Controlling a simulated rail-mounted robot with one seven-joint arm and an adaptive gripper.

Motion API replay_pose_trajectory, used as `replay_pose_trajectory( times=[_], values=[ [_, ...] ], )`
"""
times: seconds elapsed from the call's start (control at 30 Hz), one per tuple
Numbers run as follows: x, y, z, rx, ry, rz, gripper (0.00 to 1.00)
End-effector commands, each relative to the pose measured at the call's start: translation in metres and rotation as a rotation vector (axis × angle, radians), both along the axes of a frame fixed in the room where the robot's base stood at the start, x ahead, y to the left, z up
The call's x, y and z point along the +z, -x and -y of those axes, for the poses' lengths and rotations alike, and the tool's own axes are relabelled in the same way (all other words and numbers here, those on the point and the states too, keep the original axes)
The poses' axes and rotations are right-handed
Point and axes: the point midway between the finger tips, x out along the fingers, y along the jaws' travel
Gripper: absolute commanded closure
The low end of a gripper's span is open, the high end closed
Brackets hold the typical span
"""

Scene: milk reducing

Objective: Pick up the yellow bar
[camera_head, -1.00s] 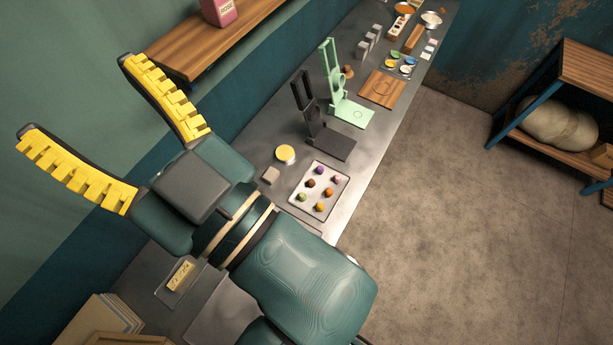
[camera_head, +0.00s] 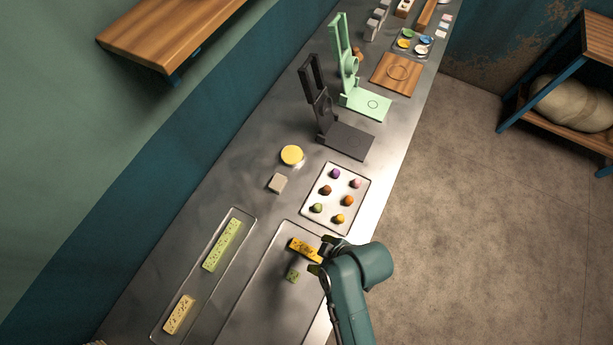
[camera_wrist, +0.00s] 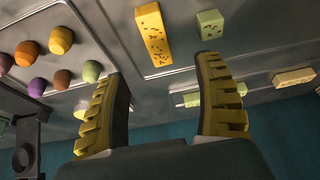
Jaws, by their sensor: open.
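The yellow bar (camera_head: 303,248), speckled with dark marks, lies in a shallow metal tray (camera_head: 262,311) on the counter. In the wrist view the yellow bar (camera_wrist: 153,35) shows ahead of the fingertips, near the middle. My gripper (camera_head: 319,257) is open and low over the tray, at the right end of the bar. The gripper covers that end in the head view, so I cannot tell whether they touch. In the wrist view my gripper (camera_wrist: 160,75) has its yellow ribbed fingers apart with nothing between them.
A small green block (camera_head: 293,275) lies beside the yellow bar. A narrow tray (camera_head: 198,278) to the left holds a green bar (camera_head: 222,244) and a pale cream bar (camera_head: 180,314). A white tray (camera_head: 328,211) with several coloured balls and a black stand (camera_head: 345,141) are farther along.

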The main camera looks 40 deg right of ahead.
Motion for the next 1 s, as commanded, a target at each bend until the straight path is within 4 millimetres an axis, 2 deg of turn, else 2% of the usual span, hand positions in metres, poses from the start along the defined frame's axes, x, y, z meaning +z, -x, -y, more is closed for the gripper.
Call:
replay_pose_trajectory(
  times=[0.03,0.2,0.43,0.6,0.73,1.0],
  values=[
    [-0.013,-0.004,-0.002,0.003,0.0,-0.002,0.31],
    [-0.047,-0.018,-0.008,0.001,0.001,0.001,0.31],
    [-0.07,-0.028,-0.011,-0.002,0.001,0.001,0.31],
    [-0.099,-0.039,-0.014,0.0,0.001,0.0,0.31],
    [-0.108,-0.043,-0.016,-0.002,0.002,0.003,0.31],
    [-0.108,-0.043,-0.016,-0.002,0.002,0.003,0.31]
  ],
)
